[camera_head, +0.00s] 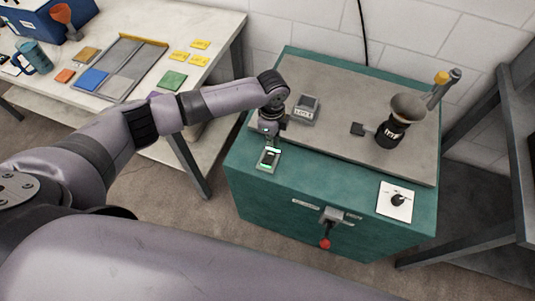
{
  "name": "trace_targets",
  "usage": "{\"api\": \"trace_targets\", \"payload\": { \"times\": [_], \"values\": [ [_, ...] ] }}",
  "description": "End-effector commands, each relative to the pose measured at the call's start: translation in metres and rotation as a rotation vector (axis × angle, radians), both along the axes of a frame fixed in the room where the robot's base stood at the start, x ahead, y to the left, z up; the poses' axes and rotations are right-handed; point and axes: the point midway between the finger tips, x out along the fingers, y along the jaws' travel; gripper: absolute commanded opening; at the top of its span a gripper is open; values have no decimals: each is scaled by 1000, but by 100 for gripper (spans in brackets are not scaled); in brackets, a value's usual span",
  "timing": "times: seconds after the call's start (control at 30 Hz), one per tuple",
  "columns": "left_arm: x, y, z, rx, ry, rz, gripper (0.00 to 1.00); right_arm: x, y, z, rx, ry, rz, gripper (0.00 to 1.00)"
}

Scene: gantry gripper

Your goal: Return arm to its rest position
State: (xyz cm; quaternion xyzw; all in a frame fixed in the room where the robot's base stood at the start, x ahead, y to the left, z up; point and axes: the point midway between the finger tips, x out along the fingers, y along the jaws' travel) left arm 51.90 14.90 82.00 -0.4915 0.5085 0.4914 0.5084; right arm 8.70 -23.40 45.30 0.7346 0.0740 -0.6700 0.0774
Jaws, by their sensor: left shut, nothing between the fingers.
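My left arm reaches in from the left across the picture. Its left gripper (268,152) points down over the left front part of the teal cabinet (290,205). The gripper is shut and empty. It is close above a small plate with a green-lit edge (268,160) on the cabinet's front rim; I cannot tell whether they touch. My right gripper does not show.
On the cabinet's grey top stand a small grey device (306,108) and a black grinder-like thing with a funnel (407,108). A white knob plate (397,201) and a red-tipped lever (325,242) are at the front. A white table (205,22) stands left.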

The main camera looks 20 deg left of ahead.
Motion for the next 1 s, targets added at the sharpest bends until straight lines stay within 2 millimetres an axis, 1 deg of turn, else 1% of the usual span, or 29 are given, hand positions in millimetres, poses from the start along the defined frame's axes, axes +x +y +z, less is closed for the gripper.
{"api": "trace_targets", "payload": {
  "times": [0.03,0.17,0.7,0.77,0.87,0.97,1.0],
  "values": [
    [0,0,8,0,1,0,0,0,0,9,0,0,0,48],
    [0,0,15,0,1,0,0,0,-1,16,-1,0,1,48],
    [0,0,13,0,0,0,0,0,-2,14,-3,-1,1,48],
    [-3,-3,12,-5,2,-1,0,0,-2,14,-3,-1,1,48],
    [-20,-22,6,-38,6,5,0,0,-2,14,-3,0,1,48],
    [-51,-56,0,-108,5,39,0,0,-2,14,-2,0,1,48],
    [-66,-72,0,-145,1,66,0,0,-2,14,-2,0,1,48]
  ]
}}
